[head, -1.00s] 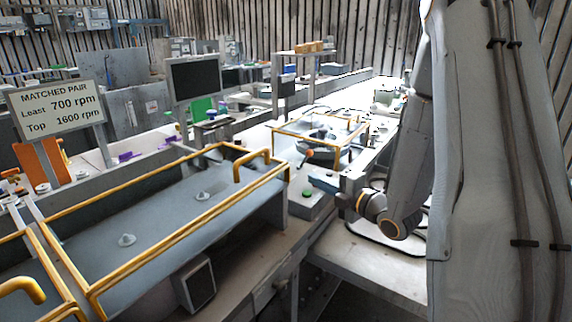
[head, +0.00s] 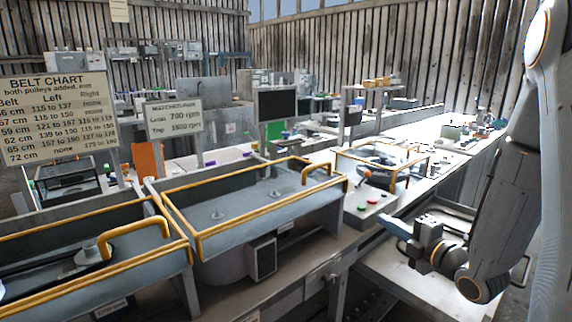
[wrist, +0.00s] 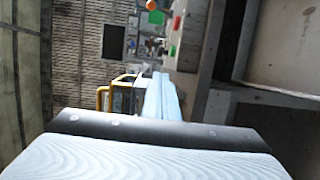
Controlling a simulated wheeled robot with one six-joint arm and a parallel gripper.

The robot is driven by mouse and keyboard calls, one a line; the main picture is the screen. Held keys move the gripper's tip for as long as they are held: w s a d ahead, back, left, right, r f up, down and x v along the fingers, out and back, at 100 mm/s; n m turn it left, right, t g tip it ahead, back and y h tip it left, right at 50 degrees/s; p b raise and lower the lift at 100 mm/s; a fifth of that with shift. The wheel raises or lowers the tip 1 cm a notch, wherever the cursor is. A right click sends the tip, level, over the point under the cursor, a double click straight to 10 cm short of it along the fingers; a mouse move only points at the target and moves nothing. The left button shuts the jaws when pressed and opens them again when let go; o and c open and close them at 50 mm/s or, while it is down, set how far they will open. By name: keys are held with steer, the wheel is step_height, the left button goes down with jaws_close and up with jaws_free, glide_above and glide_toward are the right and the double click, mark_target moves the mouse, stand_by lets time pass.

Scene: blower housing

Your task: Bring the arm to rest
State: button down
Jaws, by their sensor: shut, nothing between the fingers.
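My gripper (head: 394,234) is at the right in the head view, held out to the left from my folded arm, above the lower front shelf. It is beside the bench edge, near the control box (head: 366,206) with red and green buttons. In the wrist view the pale blue fingers (wrist: 162,98) lie together, with nothing between them. My arm rises along the right edge of the head view.
A yellow-railed housing (head: 250,205) stands open left of my gripper, with another (head: 90,255) further left. A smaller yellow-framed unit (head: 380,165) stands behind. The lower shelf (head: 440,290) looks mostly bare.

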steer(key=s+a+f+m+g+h, duration=0.1)
steer(key=s+f+m+g+h, duration=0.7)
steer(key=m, duration=0.7)
steer(key=s+a+r+m+g, duration=0.1)
steer(key=s+a+m+g, duration=0.1)
steer(key=s, duration=0.3)
steer(key=s+a+r+m+g, duration=0.1)
steer(key=s+a+m+g, duration=0.1)
steer(key=s, duration=0.4)
steer(key=s+a+r+m+g+y, duration=0.1)
steer(key=s+a+m+g, duration=0.2)
steer(key=s, duration=0.3)
steer(key=shift+m, duration=0.5)
